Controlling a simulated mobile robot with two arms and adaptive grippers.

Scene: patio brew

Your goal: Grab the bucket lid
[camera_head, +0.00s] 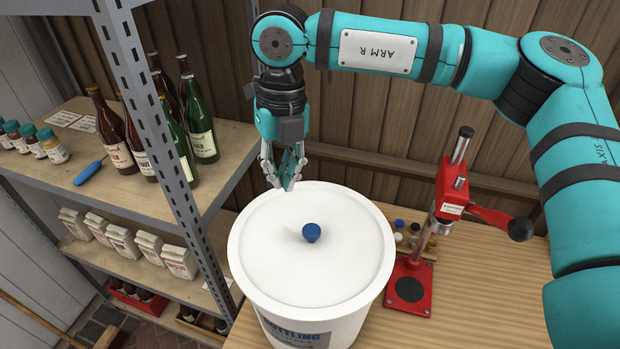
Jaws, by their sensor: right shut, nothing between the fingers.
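The white bucket lid (275,250) lies on top of the white bucket (345,331), which stands on a wooden table. A blue knob (311,232) sticks up from the middle of the lid. My right gripper (285,184) points down above the lid's back left edge, behind and left of the knob. It is shut and empty. I cannot tell whether its fingertips touch the lid. My left gripper is not in view.
A red bottle capper (410,283) with a lever stands on the table (475,300) right of the bucket, near several small caps. A metal shelf post (150,110) rises left, before shelves with several bottles, jars and packets. A wooden wall (400,130) is behind.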

